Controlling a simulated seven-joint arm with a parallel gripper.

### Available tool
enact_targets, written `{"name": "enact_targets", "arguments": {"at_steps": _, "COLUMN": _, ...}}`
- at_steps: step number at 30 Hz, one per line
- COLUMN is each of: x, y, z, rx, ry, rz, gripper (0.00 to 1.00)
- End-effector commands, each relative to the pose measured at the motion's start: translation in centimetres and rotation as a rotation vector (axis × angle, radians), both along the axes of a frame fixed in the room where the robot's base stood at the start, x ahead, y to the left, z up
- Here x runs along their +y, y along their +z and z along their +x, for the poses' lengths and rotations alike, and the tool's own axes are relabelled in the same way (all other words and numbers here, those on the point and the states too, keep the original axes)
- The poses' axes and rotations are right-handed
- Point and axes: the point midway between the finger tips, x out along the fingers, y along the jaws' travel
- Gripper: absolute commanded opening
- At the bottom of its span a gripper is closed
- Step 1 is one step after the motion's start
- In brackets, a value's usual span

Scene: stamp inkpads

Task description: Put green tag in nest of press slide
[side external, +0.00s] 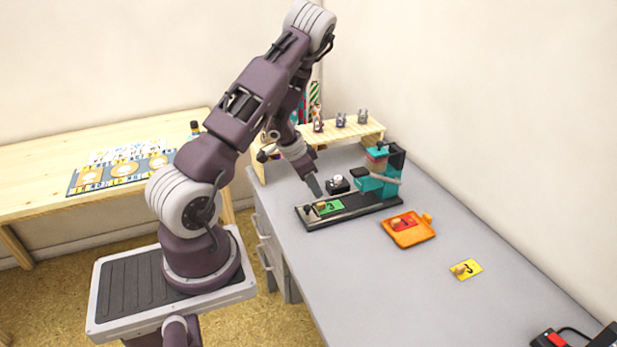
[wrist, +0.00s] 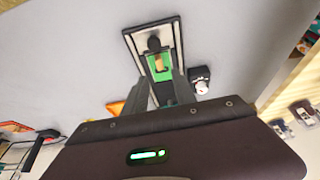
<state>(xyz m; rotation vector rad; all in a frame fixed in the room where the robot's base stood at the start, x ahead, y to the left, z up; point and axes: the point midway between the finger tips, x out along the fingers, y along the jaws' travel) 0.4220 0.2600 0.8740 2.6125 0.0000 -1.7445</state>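The green tag (side external: 331,207) lies on the dark slide bed (side external: 352,210) of the press, toward its left end, with a small tan knob on it. In the wrist view the green tag (wrist: 162,77) lies within the pale-edged black slide bed (wrist: 132,44). Whether it sits fully down in the nest cannot be told. The teal and black press (side external: 378,180) stands at the bed's right end. My gripper (side external: 316,189) is just above the tag end of the bed. In the wrist view my gripper (wrist: 161,76) has its fingers apart, with the knob beyond their tips.
A small black box with a pale knob (side external: 338,185) stands close behind the bed. An orange inkpad (side external: 408,230) with a red tag and a yellow tag (side external: 466,269) lie to the right. A wooden shelf (side external: 365,131) stands behind.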

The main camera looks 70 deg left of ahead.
Motion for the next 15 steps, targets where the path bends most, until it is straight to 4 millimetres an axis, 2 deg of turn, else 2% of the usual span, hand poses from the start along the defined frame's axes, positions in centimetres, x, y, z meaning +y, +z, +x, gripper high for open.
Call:
{"name": "enact_targets", "arguments": {"at_steps": 1, "x": 0.1, "y": 1.4, "z": -0.4, "rx": -0.004, "ry": 0.001, "rz": 0.003, "gripper": 0.32}}
{"name": "enact_targets", "arguments": {"at_steps": 3, "x": 0.1, "y": 2.8, "z": -1.0, "rx": -0.004, "ry": 0.002, "rz": 0.001, "gripper": 0.32}}
{"name": "enact_targets", "arguments": {"at_steps": 8, "x": 0.0, "y": 4.7, "z": -1.9, "rx": -0.002, "ry": 0.0, "rz": 0.0, "gripper": 0.32}}
{"name": "enact_targets", "arguments": {"at_steps": 10, "x": -0.9, "y": 5.8, "z": -1.2, "rx": -0.021, "ry": -0.005, "rz": -0.02, "gripper": 0.32}}
{"name": "enact_targets", "arguments": {"at_steps": 11, "x": -1.9, "y": 6.8, "z": -0.4, "rx": -0.04, "ry": -0.011, "rz": -0.041, "gripper": 0.32}}
{"name": "enact_targets", "arguments": {"at_steps": 13, "x": -6.2, "y": 10.4, "z": 2.2, "rx": -0.099, "ry": -0.038, "rz": -0.128, "gripper": 0.32}}
{"name": "enact_targets", "arguments": {"at_steps": 14, "x": -8.9, "y": 12.5, "z": 3.2, "rx": -0.122, "ry": -0.058, "rz": -0.178, "gripper": 0.32}}
{"name": "enact_targets", "arguments": {"at_steps": 15, "x": -13.0, "y": 15.7, "z": 4.1, "rx": -0.142, "ry": -0.09, "rz": -0.249, "gripper": 0.32}}
